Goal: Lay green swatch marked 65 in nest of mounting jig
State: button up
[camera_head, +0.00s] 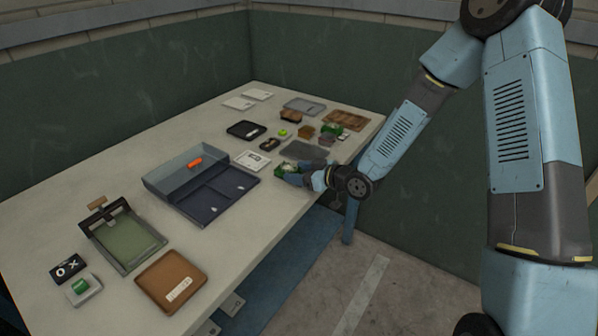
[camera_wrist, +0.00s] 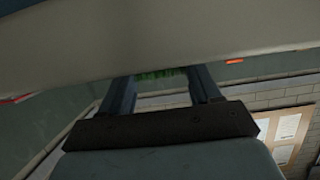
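My gripper (camera_head: 288,175) is low over the near right edge of the table. A small green piece (camera_head: 280,170) shows at its fingertips. In the wrist view, the two fingers of my gripper (camera_wrist: 163,85) stand apart with a green grassy strip (camera_wrist: 160,72) between their tips, so they appear shut on a green swatch. A pale surface hides the finger ends there. No number 65 is readable. A dark frame (camera_head: 97,220) with a wooden handle and a green bed stands at the left front; it may be the mounting jig, but no label shows.
A blue-grey divided tray (camera_head: 222,207) with an orange item (camera_head: 195,162) fills mid-table. A brown tray (camera_head: 172,280) and a green-topped white block (camera_head: 82,287) lie in front. Several small trays and samples crowd the far right. The table strip before the divided tray is clear.

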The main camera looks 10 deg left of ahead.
jog(key=o, duration=0.3)
jog(key=shift+r, duration=0.1)
jog(key=v, duration=1.4)
jog(key=shift+s+a, duration=0.15)
jog(key=shift+s, duration=0.05)
